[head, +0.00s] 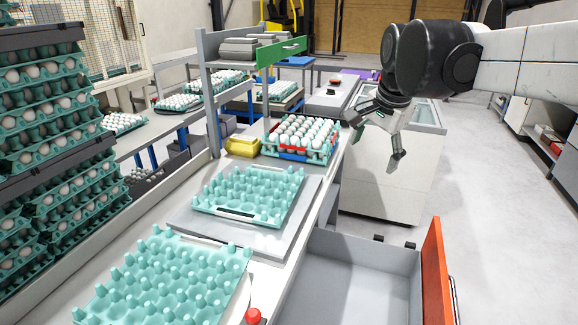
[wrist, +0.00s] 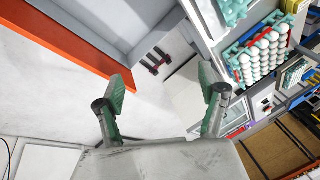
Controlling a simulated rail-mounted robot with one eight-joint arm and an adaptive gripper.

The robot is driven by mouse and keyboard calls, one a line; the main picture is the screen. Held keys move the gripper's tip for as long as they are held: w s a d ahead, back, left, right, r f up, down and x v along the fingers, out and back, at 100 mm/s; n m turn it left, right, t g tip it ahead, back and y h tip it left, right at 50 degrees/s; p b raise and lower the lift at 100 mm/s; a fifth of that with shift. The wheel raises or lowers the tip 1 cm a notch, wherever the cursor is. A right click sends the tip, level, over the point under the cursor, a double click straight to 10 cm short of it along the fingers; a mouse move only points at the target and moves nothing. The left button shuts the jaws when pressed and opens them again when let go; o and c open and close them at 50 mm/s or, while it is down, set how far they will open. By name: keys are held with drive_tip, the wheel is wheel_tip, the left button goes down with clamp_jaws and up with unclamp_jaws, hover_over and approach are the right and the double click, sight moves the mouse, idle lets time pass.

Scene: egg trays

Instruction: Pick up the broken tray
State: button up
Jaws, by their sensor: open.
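An empty teal egg tray (head: 248,193) lies on a grey plate on the bench, with a dark slot-like gap along its front edge. A second empty teal tray (head: 165,280) lies nearer, at the bottom left. I cannot tell for certain which is the broken tray. My gripper (head: 377,150) is open and empty, in the air to the right of the bench and beyond both trays. In the wrist view my gripper's two fingers (wrist: 162,82) are spread apart with nothing between them. A teal tray corner (wrist: 232,9) shows at the top of that view.
A tray of white eggs (head: 305,138) stands farther along the bench, beside a yellow block (head: 243,146). An open grey drawer with an orange front (head: 437,272) juts out at the right. Stacked egg trays (head: 45,120) rise at the left. A red knob (head: 253,316) is at the bench edge.

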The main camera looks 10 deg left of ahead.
drive_tip(key=w+a+r+m+g+p, duration=0.1)
drive_tip(key=w+a+m+p, duration=0.1)
drive_tip(key=w+a, duration=0.55)
drive_tip(key=m+g+h+p, duration=0.1)
drive_tip(key=m+g+p, duration=0.2)
drive_tip(key=m+p, duration=0.45)
hover_over(253, 191)
drive_tip(key=b, duration=0.1)
drive_tip(key=shift+m, duration=0.85)
wheel_tip(253, 191, down, 22)
drive_tip(key=shift+s+a, duration=0.1)
drive_tip(key=shift+s, duration=0.05)
drive_tip(key=shift+f+p, duration=0.35)
drive_tip(key=shift+f, duration=2.25)
drive_tip(key=c, duration=1.6)
drive_tip(key=shift+c, duration=0.2)
